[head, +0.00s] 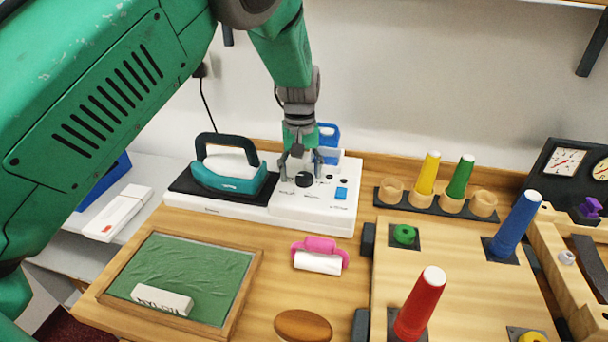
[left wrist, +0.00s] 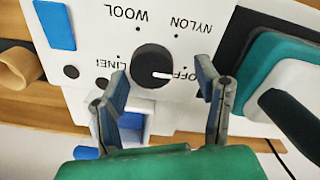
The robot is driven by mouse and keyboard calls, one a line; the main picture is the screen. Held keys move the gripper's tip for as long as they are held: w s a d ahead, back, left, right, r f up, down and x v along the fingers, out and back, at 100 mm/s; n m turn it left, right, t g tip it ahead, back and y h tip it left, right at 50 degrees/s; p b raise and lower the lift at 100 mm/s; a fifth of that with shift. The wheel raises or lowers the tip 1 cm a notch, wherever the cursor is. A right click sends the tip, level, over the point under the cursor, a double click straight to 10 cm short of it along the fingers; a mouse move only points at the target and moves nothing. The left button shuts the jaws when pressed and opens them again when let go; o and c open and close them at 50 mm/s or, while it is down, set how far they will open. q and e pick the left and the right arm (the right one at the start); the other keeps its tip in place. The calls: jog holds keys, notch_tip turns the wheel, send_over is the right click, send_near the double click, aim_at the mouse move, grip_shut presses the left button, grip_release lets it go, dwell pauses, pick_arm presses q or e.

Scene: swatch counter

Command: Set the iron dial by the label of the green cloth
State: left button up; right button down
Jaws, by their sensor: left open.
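The iron dial (head: 304,180) is a black knob on the white panel of the ironing station (head: 340,212). In the left wrist view the dial (left wrist: 153,65) has a white pointer aimed at OFF, with WOOL, NYLON and a partly hidden LINEN around it, upside down. My left gripper (head: 301,160) is above the panel at the dial. Its open fingers (left wrist: 163,92) are on either side of the dial, apart from it. The green cloth (head: 195,270) lies in a wooden frame at front left. Its white label block (head: 161,299) appears to read NYLON. My right gripper is not in view.
A teal iron (head: 228,178) stands on its black pad left of the dial. A pink-handled roller (head: 319,263) and brown oval (head: 303,325) lie in front. Coloured cones, including the red one (head: 420,305), stand on the right. A white box (head: 117,212) is at left.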

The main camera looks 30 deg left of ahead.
pick_arm(q)
jog(key=shift+a+f, duration=0.25)
jog(key=shift+f, duration=0.2)
jog(key=shift+d+r, duration=0.2)
jog(key=shift+d, duration=0.85)
jog(key=shift+c, duration=0.3)
jog(key=shift+d+r, duration=0.15)
jog(key=shift+d, duration=0.1)
jog(key=c, duration=1.1)
jog(key=shift+s+a, duration=0.1)
jog(key=shift+a, duration=0.6)
jog(key=shift+d, duration=0.3)
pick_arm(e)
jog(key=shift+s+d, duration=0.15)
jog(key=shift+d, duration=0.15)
